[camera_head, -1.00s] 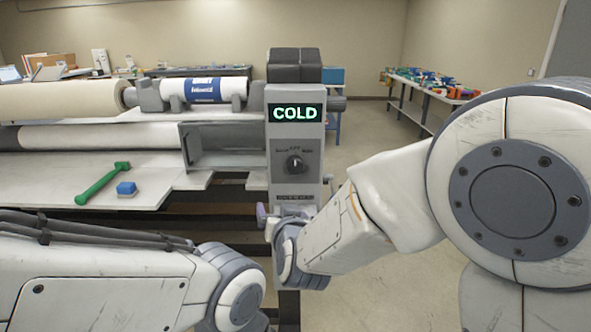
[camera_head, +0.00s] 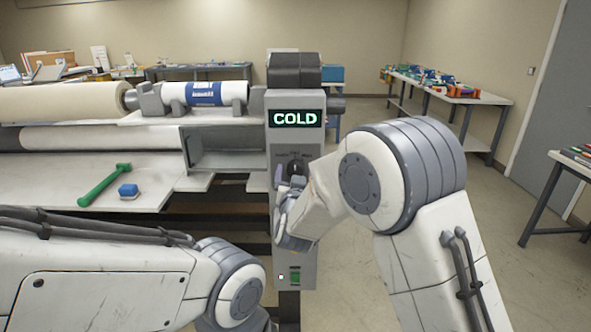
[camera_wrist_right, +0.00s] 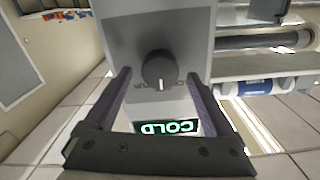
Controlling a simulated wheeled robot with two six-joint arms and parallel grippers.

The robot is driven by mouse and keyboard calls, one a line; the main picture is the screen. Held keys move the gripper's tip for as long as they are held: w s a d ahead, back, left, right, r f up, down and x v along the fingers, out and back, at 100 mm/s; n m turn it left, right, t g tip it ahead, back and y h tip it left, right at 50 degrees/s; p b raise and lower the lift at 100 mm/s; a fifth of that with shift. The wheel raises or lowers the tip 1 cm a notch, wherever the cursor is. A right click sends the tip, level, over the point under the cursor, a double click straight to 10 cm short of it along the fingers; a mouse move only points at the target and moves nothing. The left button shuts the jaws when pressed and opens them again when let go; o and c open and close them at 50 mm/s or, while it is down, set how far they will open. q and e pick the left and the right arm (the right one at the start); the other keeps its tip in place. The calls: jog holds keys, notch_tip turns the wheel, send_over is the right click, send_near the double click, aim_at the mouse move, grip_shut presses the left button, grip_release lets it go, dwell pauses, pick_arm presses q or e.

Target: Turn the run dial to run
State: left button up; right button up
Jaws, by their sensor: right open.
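The run dial (camera_head: 296,167) is a round black knob on the grey control panel (camera_head: 310,143), below a lit display (camera_head: 295,118) that reads COLD. My right gripper (camera_head: 288,182) is just in front of the panel, at and below the dial, and partly hides the panel's lower half. In the right wrist view, the dial (camera_wrist_right: 159,69) lies between the two open purple-grey fingers (camera_wrist_right: 160,80), with space on each side. A white mark shows on the knob's edge toward the display. My left arm enters at lower left; its gripper is out of view.
The laminator's rollers (camera_head: 65,100) and white bed stretch left of the panel. A green tool (camera_head: 104,185) and a blue block (camera_head: 128,191) lie on the bed. A green switch (camera_head: 295,277) sits low on the panel. Open floor lies right, before side tables (camera_head: 450,95).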

jog(key=shift+w, duration=0.35)
